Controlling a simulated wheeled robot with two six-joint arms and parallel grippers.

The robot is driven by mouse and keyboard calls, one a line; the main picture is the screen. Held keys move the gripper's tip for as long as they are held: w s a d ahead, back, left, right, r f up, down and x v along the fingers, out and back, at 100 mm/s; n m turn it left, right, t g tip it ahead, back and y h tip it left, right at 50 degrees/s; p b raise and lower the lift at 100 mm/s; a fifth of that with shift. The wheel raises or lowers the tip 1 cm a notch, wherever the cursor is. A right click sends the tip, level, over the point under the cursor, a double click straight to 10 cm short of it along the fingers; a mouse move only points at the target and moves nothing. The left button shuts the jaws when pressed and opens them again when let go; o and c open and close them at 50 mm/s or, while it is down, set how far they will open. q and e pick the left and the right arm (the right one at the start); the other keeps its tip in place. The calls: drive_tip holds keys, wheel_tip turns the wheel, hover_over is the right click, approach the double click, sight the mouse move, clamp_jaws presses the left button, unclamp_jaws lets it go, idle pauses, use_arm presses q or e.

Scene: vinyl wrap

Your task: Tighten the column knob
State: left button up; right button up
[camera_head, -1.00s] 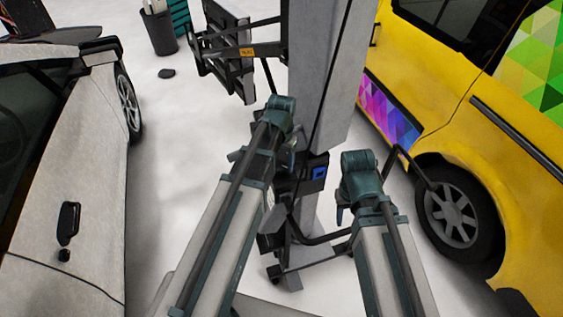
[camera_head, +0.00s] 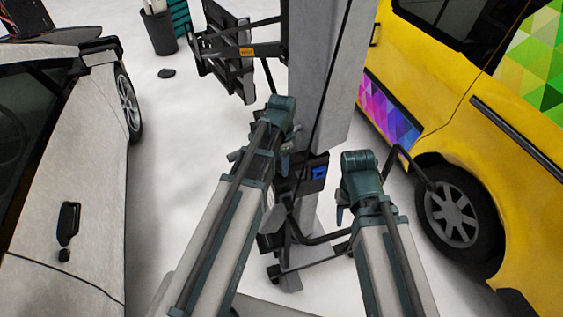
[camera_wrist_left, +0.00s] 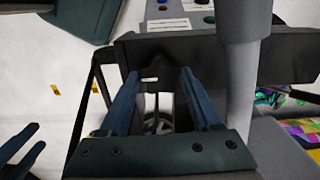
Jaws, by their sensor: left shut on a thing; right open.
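The grey column (camera_head: 325,75) of the stand rises in the middle of the head view, in front of my arms. My left gripper (camera_head: 286,160) is beside its lower part, largely hidden behind my own wrist. In the left wrist view, my left gripper (camera_wrist_left: 157,76) has its two blue fingers on either side of a small dark part, which looks like the column knob (camera_wrist_left: 153,72). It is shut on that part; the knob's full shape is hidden. My right gripper (camera_head: 341,214) is open and empty, to the right of the column. Its spread fingers seem to show at the left wrist view's left edge.
A yellow van (camera_head: 470,120) stands close on the right and a silver car (camera_head: 60,180) on the left. A dark box with a blue display (camera_head: 318,172) is on the column. A bin (camera_head: 159,32) is at the back. The floor between car and column is clear.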

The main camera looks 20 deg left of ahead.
use_arm(q)
drive_tip(key=shift+m, duration=0.3)
drive_tip(key=o, duration=1.4)
drive_tip(key=shift+c, duration=0.2)
drive_tip(key=shift+r, duration=0.1)
wheel_tip(320, 180, up, 14)
drive_tip(key=p, duration=1.4)
drive_tip(key=shift+f, duration=0.2)
